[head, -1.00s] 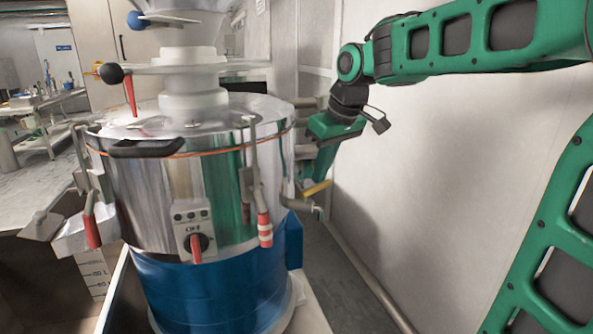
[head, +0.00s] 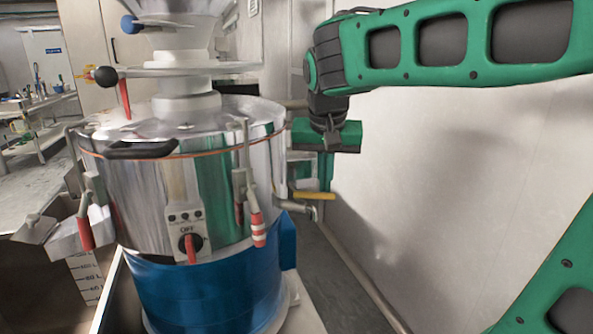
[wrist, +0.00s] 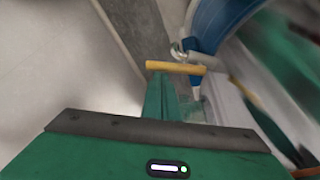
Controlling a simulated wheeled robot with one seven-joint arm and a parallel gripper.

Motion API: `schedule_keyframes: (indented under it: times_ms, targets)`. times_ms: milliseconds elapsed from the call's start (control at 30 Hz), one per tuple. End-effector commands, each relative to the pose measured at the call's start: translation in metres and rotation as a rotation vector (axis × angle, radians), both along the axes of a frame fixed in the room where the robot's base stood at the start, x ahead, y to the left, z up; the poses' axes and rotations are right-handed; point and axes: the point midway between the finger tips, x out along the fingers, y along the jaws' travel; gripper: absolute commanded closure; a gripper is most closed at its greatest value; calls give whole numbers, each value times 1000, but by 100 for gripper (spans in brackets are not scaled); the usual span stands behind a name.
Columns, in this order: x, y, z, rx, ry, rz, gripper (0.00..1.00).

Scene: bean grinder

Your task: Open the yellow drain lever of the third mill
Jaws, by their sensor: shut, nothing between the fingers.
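The mill is a shiny metal drum (head: 160,200) on a blue base. Its yellow drain lever (head: 315,195) sits on a grey drain pipe at the drum's right side. The lever lies roughly level. My green gripper (head: 326,184) points down just behind or above the lever, shut and empty. In the wrist view the yellow lever (wrist: 175,67) crosses just beyond the fingertips (wrist: 165,88). I cannot tell whether the fingers touch it. The grey pipe (wrist: 203,60) shows to its right.
A white wall (head: 450,170) stands close on the right, with a narrow strip of floor between it and the mill. A red-and-white clamp handle (head: 257,228) and a control box with a dial (head: 187,232) are on the drum's front.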

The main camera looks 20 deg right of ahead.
Motion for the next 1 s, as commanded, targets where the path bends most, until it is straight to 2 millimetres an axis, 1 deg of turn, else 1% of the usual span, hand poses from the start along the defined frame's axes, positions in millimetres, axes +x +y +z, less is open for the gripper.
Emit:
schedule_keyframes:
  times_ms: [300, 867, 1000]
  targets:
    - [-6, 3, 0, 0, 0, 3, 100]
    - [-7, 4, 0, 1, 1, 4, 100]
    - [-8, 5, 5, 0, 0, 4, 100]
